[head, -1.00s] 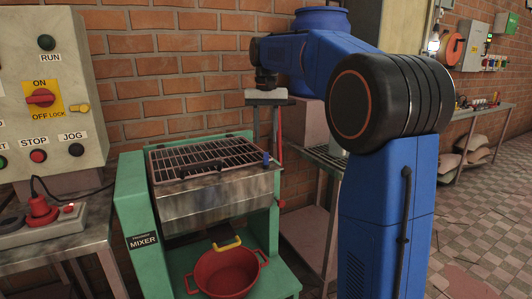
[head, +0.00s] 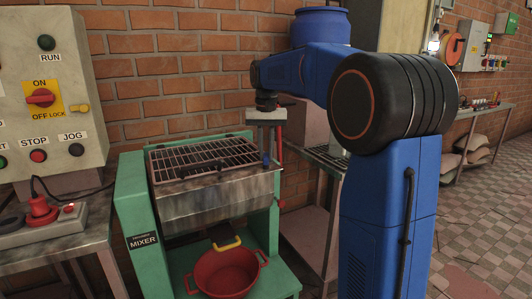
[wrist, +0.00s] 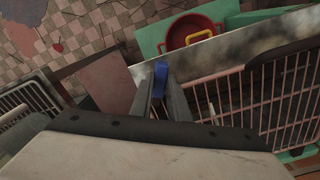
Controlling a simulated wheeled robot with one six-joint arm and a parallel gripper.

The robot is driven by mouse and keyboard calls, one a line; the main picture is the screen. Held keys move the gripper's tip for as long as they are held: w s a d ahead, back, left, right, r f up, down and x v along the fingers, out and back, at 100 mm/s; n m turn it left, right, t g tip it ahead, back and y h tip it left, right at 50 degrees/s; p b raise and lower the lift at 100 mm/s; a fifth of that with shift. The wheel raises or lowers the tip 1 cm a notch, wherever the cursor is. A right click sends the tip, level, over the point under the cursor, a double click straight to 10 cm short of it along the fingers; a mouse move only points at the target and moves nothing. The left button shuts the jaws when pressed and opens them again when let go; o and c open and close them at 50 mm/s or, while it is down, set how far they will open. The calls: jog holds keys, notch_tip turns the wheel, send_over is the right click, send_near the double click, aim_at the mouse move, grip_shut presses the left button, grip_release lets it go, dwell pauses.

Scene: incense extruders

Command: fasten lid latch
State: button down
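The green mixer (head: 132,205) has a metal trough (head: 220,198) with a barred grille lid (head: 200,155) lying down over it. The blue lid latch (head: 266,160) is at the trough's right end; it also shows in the wrist view (wrist: 160,72). My gripper (head: 267,150) points down right above the latch. In the wrist view, its two fingers (wrist: 160,92) are a little apart, with the blue latch between or just beyond their tips. I cannot tell whether they touch it. The latch's lower part is hidden.
A red pot (head: 225,273) stands on the mixer's base below the trough. A metal table (head: 325,157) stands close at right.

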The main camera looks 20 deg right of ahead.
aim_at(266, 155)
jog(key=shift+n, duration=2.8)
jog(key=c, duration=1.7)
grip_release()
jog(key=shift+r, duration=0.1)
notch_tip(266, 155, up, 17)
jog(key=shift+r, duration=0.1)
